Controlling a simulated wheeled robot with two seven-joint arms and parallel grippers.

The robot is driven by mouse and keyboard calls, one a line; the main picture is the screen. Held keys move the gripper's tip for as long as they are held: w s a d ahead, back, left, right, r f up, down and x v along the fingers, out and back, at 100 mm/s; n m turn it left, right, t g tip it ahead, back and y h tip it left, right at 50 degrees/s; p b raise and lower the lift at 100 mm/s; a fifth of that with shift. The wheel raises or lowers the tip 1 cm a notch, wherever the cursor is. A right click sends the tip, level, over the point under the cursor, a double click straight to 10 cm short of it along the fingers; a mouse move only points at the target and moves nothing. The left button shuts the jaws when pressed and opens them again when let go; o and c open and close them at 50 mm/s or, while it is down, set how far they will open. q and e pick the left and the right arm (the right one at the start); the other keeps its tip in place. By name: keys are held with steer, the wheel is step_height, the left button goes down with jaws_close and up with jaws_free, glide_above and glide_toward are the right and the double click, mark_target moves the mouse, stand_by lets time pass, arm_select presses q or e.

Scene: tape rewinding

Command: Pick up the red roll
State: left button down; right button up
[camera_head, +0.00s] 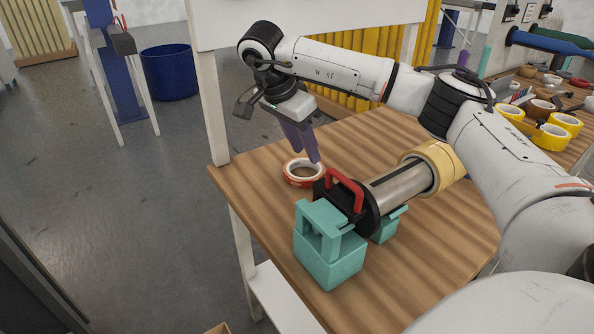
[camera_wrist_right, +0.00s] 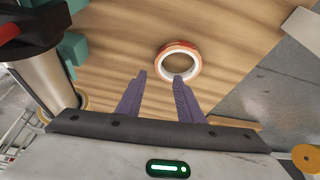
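The red roll (camera_head: 303,183) is a ring of red tape with a pale inner core. It lies flat on the wooden table near the left edge, and also shows in the right wrist view (camera_wrist_right: 180,45) just ahead of the fingertips. My right gripper (camera_head: 305,153) has purple fingers pointing down, at the far side of the roll in the head view. In the wrist view its fingers (camera_wrist_right: 160,77) are apart with nothing between them. The right fingertip looks near the roll's rim; I cannot tell if it touches. My left gripper is not in view.
A teal stand (camera_head: 330,262) holds a metal roller (camera_head: 400,186) with a red handle (camera_head: 345,188) and a yellow tape roll (camera_head: 436,160), close to the red roll's right. Yellow rolls (camera_head: 551,137) stand on another table at right. The table's left edge is near.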

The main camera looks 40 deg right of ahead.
mark_target(316, 177)
steer(key=x, duration=0.9)
steer(key=shift+s+a+b, duration=0.2)
steer(key=shift+s+b, duration=0.1)
jaws_close()
